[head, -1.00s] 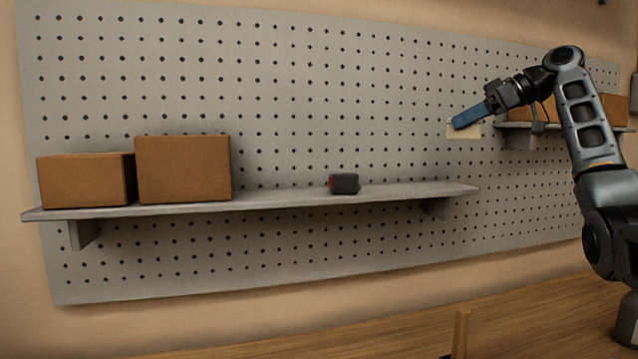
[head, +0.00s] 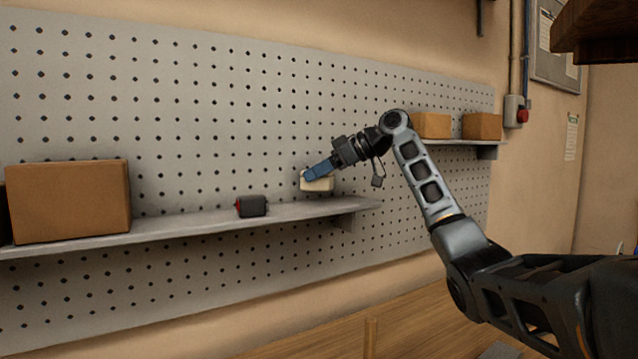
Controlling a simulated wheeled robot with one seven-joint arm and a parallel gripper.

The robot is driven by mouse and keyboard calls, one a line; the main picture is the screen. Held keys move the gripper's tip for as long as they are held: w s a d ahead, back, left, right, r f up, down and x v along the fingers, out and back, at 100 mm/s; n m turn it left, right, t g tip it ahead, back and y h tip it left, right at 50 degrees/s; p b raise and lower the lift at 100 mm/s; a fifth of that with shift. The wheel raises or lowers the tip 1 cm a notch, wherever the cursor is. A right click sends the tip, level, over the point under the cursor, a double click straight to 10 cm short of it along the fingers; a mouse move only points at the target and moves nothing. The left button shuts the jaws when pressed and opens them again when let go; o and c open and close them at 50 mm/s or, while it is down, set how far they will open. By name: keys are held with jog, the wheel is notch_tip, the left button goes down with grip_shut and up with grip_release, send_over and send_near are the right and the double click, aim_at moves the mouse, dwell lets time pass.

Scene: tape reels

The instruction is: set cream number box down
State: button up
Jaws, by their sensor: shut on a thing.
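The cream number box (head: 319,184) is a small pale block held at the end of my arm, just above the right end of the grey shelf (head: 175,229). My gripper (head: 318,173), with blue fingers, is shut on it. The fingers cover the upper part of the box, and no number can be read. Whether the box's underside touches the shelf I cannot tell; a small gap seems to show.
A small dark box with a red side (head: 251,206) sits on the shelf left of my gripper. A large brown carton (head: 69,201) stands further left. Shelf between dark box and right end is bare. Another shelf (head: 489,152) holds cartons (head: 430,125) behind my arm.

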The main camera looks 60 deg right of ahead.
aim_at(319, 184)
jog(key=shift+f+p, duration=0.35)
jog(key=shift+f, duration=1.25)
jog(key=o, duration=0.8)
jog(key=b+v, duration=0.2)
jog(key=v, duration=1)
